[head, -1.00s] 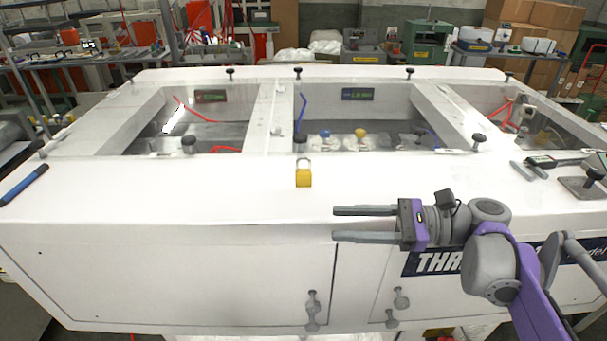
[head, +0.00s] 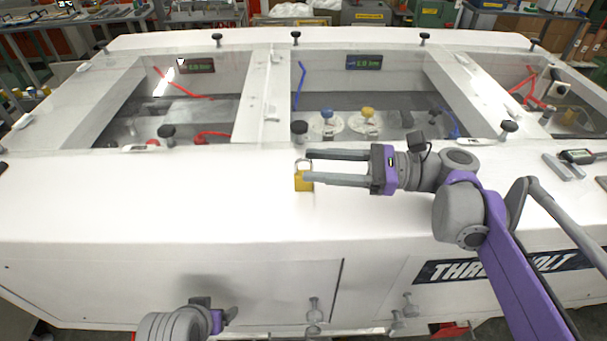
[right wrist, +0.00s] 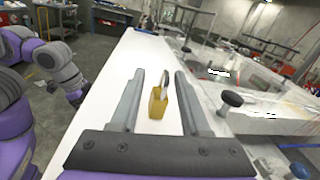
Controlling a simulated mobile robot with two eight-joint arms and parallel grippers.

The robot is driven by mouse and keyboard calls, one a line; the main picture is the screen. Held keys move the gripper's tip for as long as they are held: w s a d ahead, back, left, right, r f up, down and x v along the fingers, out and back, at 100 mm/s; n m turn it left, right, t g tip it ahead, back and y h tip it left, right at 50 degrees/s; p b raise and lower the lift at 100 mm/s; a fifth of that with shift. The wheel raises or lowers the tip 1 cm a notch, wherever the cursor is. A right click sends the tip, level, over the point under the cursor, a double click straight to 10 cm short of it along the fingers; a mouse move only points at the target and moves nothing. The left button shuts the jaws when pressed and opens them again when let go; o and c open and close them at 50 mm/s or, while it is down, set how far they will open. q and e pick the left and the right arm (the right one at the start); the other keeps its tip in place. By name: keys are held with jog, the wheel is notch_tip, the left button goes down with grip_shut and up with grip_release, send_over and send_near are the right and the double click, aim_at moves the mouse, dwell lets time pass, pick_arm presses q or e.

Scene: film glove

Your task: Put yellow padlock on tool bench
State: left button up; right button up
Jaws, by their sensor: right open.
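The yellow padlock (head: 302,183) stands upright on the white top of a large machine, with its metal shackle up. My right gripper (head: 308,166) is open, its fingers pointing left in the head view and their tips at the padlock. In the right wrist view the padlock (right wrist: 158,103) appears between the two spread fingers (right wrist: 160,72); I cannot tell whether they touch it. My left gripper (head: 222,318) is at the lower left of the head view, below the machine's top edge; its fingers are not clear. Workbenches stand in the background; I cannot tell which is the tool bench.
The white machine top (head: 150,205) is clear around the padlock. Black knobs (head: 299,128) stand along the clear-covered bays behind it. A dark handheld device (head: 577,156) lies at the right. A cluttered bench (head: 75,20) stands at the back left.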

aim_at(305, 161)
jog(key=shift+w+a, duration=0.2)
jog(key=shift+a, duration=0.1)
jog(key=a, duration=0.2)
jog(key=w+a+p, duration=0.1)
jog(key=a, duration=0.1)
jog(key=shift+a+r, duration=0.1)
jog(key=shift+a, duration=0.05)
jog(key=shift+w+a, duration=0.1)
jog(key=shift+a, duration=0.15)
grip_shut()
dwell(0.8)
